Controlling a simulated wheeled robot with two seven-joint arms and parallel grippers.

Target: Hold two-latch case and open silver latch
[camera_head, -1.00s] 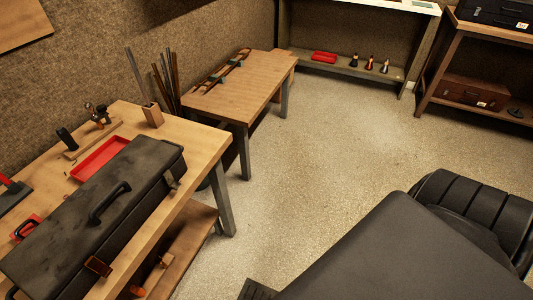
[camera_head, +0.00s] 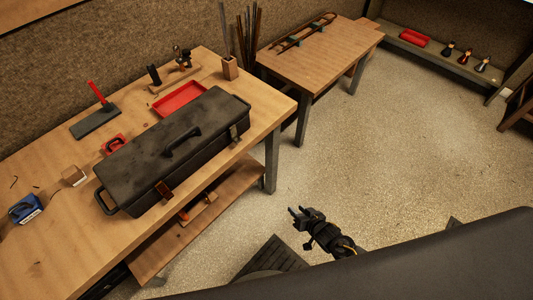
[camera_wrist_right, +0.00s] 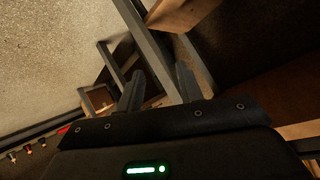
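The black two-latch case (camera_head: 150,155) lies closed on the workbench, with a handle on its lid. A brownish, copper-coloured latch (camera_head: 164,190) shows on the left part of its front side. A greyer latch, which seems to be the silver one (camera_head: 233,131), shows near the right end of that side and looks fastened. My right gripper (camera_head: 297,212) is over the floor, right of and below the bench, well apart from the case. Its fingers are spread and empty in the right wrist view (camera_wrist_right: 160,70). My left gripper is not in view.
The workbench (camera_head: 50,240) has a lower shelf (camera_head: 215,215) and a leg near my right gripper. A red tray (camera_head: 180,98), a red-handled tool (camera_head: 98,92) and a blue item (camera_head: 25,208) lie around the case. A second table (camera_head: 330,55) stands behind. The floor on the right is clear.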

